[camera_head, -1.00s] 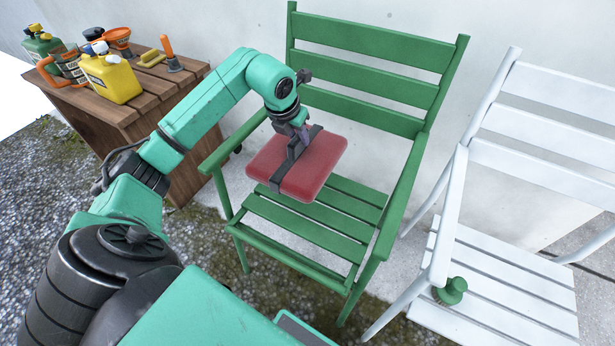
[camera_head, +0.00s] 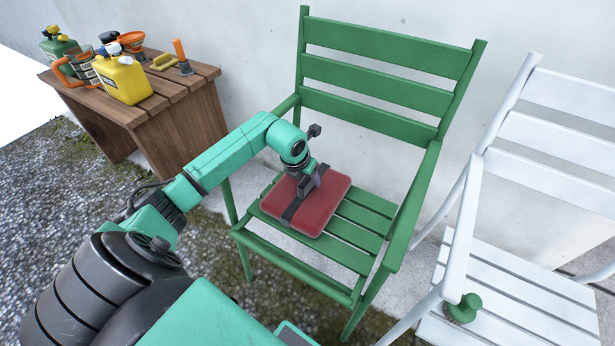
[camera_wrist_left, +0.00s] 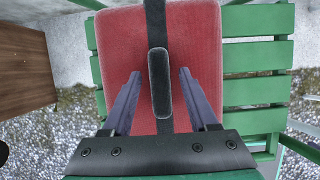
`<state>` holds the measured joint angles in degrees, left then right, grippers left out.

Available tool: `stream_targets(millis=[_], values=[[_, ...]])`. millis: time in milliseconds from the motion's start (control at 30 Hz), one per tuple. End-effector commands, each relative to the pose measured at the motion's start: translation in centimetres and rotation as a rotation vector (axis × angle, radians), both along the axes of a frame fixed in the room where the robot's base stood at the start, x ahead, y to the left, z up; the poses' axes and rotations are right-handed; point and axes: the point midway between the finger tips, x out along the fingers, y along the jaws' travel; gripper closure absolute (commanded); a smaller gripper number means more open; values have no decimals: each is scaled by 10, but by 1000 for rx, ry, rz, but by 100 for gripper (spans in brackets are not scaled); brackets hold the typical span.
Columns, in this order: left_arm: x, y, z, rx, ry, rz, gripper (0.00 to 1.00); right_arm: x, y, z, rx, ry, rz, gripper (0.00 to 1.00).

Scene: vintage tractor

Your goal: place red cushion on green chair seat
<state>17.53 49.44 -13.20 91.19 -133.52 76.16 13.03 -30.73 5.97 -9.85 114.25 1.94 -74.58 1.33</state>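The red cushion (camera_head: 325,205) with a dark strap lies flat on the slatted seat (camera_head: 372,218) of the green chair (camera_head: 385,67), towards its left side, with bare slats to its right. In the left wrist view the cushion (camera_wrist_left: 205,60) shows a dark handle (camera_wrist_left: 160,85) on its strap. My left gripper (camera_head: 304,188) is low over the cushion's middle. In the left wrist view its fingers (camera_wrist_left: 160,76) stand apart on either side of the handle, with a gap at each side, so it is open. My right gripper is not in view.
A white chair (camera_head: 550,165) stands close on the right, with a small green object (camera_head: 463,308) on its seat. A wooden table (camera_head: 180,125) at the left holds a yellow can (camera_head: 124,80) and several other items. The green chair's armrests (camera_head: 412,205) flank the seat.

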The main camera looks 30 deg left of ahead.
Motion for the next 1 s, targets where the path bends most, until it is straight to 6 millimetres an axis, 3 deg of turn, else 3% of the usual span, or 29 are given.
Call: stream_targets(millis=[267,600,700,1000], values=[[-3,1,12,3,-3,0,40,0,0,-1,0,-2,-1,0],[-37,-1,92,5,-2,-1,40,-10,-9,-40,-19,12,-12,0],[-43,-2,106,2,-1,0,40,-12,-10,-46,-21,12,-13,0],[-46,-3,111,0,0,0,40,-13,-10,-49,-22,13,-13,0]])
